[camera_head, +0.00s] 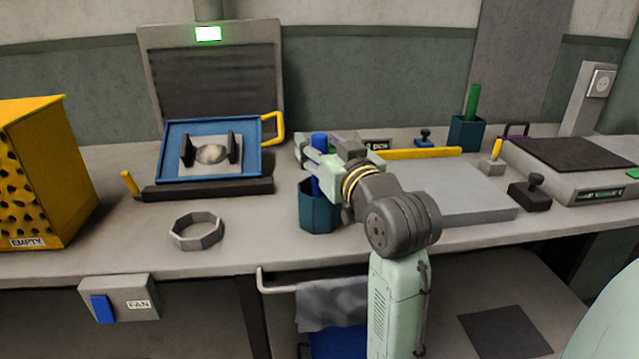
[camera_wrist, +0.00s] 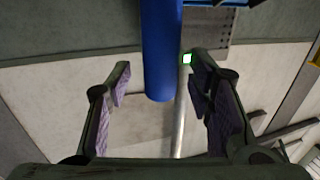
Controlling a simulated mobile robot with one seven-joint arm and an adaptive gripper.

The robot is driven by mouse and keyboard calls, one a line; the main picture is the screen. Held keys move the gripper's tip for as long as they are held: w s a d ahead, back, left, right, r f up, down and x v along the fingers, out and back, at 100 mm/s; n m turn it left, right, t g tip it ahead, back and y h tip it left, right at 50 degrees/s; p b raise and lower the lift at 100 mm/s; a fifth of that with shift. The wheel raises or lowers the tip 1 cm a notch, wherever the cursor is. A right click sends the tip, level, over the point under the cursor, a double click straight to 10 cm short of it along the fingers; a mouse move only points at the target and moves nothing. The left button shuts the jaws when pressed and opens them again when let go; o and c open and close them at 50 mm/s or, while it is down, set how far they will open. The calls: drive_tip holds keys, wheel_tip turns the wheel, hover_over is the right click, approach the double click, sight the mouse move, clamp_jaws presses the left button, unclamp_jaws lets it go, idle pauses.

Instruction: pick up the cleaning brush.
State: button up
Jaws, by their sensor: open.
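A blue upright handle (camera_head: 318,180), which looks like the cleaning brush, stands in a dark teal eight-sided cup (camera_head: 320,212) near the middle of the bench. Its lower end is hidden in the cup. My gripper (camera_head: 306,152) is open at the handle's upper part, above the cup rim, and partly covers it. In the wrist view the blue handle (camera_wrist: 161,45) lies between the two fingers of my gripper (camera_wrist: 160,72), with a gap on each side. No finger visibly touches it.
A grey slab (camera_head: 455,195) with a yellow bar lies right of the cup. A grey ring (camera_head: 196,231) and a blue-framed press (camera_head: 200,175) are to the left. Behind, another teal cup (camera_head: 466,135) holds a green handle (camera_head: 472,101).

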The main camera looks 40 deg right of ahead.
drive_tip(key=shift+w+d, duration=0.15)
drive_tip(key=shift+w, duration=0.35)
clamp_jaws()
